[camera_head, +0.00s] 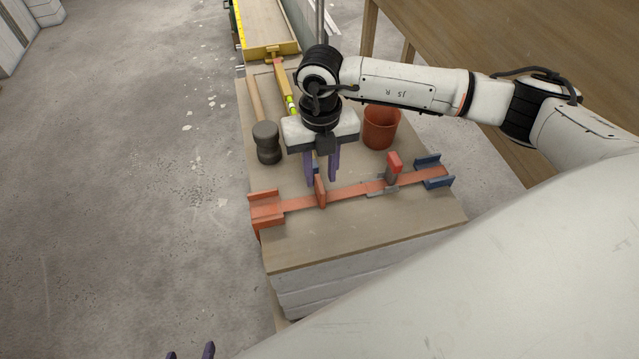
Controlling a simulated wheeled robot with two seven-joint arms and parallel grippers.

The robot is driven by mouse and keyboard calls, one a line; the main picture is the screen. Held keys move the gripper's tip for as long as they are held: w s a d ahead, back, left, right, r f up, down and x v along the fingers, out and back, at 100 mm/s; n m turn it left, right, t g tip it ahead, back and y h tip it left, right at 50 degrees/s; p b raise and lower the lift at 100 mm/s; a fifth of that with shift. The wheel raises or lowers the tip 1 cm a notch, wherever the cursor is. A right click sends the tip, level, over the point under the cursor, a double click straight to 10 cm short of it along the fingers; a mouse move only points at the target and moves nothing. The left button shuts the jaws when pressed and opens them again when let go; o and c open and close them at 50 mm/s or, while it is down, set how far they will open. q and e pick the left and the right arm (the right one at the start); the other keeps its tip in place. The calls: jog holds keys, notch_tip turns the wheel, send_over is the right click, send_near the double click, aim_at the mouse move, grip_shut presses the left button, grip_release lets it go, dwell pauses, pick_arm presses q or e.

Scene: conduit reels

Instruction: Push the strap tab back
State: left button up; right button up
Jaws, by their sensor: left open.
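An orange strap (350,193) runs across the workbench top, from an orange bracket (266,208) at the left to a blue bracket (435,172) at the right. An upright orange tab (320,190) stands on the strap, left of its middle. A red-topped grey piece (394,165) stands on the strap further right. My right gripper (322,181) points down, with its purple fingers apart, just behind and above the tab. Whether a finger touches the tab is unclear. My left gripper (190,352) shows only its open, empty fingertips at the bottom edge, away from the bench.
A dark-headed mallet (267,143) lies left of my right gripper. A terracotta pot (381,128) stands right of it. A yellow-green tool (291,103) and a yellow-edged tray (268,28) lie behind. A wooden table (510,40) is at the upper right. The bench front (350,225) is clear.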

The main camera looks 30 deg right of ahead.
aim_at(320, 183)
jog(key=shift+f, duration=2.4)
jog(key=shift+c, duration=0.3)
grip_shut()
